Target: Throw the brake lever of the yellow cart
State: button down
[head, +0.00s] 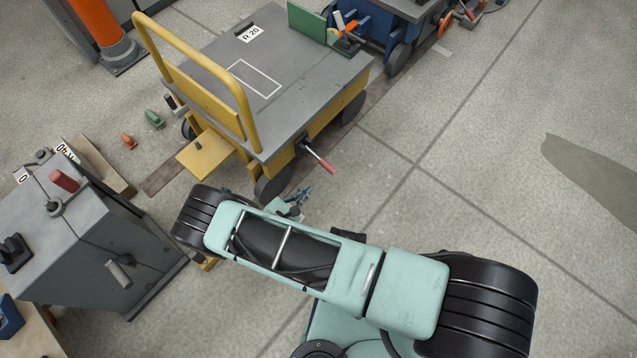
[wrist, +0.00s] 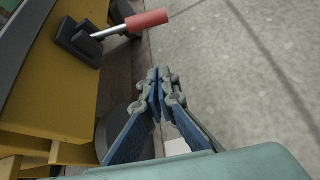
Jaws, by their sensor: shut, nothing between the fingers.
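The yellow cart (head: 300,85) stands in the upper middle of the head view, with a grey deck and a yellow push handle. Its brake lever (head: 319,158) is a metal rod with a red grip, sticking out from the cart's near side. In the wrist view the red grip of the lever (wrist: 146,20) lies at the top, above the fingertips, and its rod runs left to a black mount on the yellow side. My gripper (wrist: 158,78) is shut and empty, apart from the lever. In the head view my gripper (head: 301,192) is just below the lever, partly hidden by my arm.
A blue cart (head: 372,28) stands behind the yellow one, and a green panel (head: 307,22) stands on the deck's far end. A grey control cabinet (head: 85,225) is at the left. Small green and orange pieces lie on the floor near it. The floor to the right is clear.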

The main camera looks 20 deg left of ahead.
aim_at(321, 161)
jog(key=b+x, duration=0.3)
jog(key=x, duration=0.6)
jog(key=shift+w+d+r, duration=0.1)
jog(key=shift+d+r, duration=0.15)
jog(key=shift+r, duration=0.35)
jog(key=shift+w+d+r, duration=0.1)
jog(key=shift+d+r, duration=0.1)
jog(key=shift+r, duration=0.4)
jog(key=shift+w+d+r, duration=0.15)
jog(key=shift+d+r, duration=0.1)
jog(key=shift+r, duration=0.35)
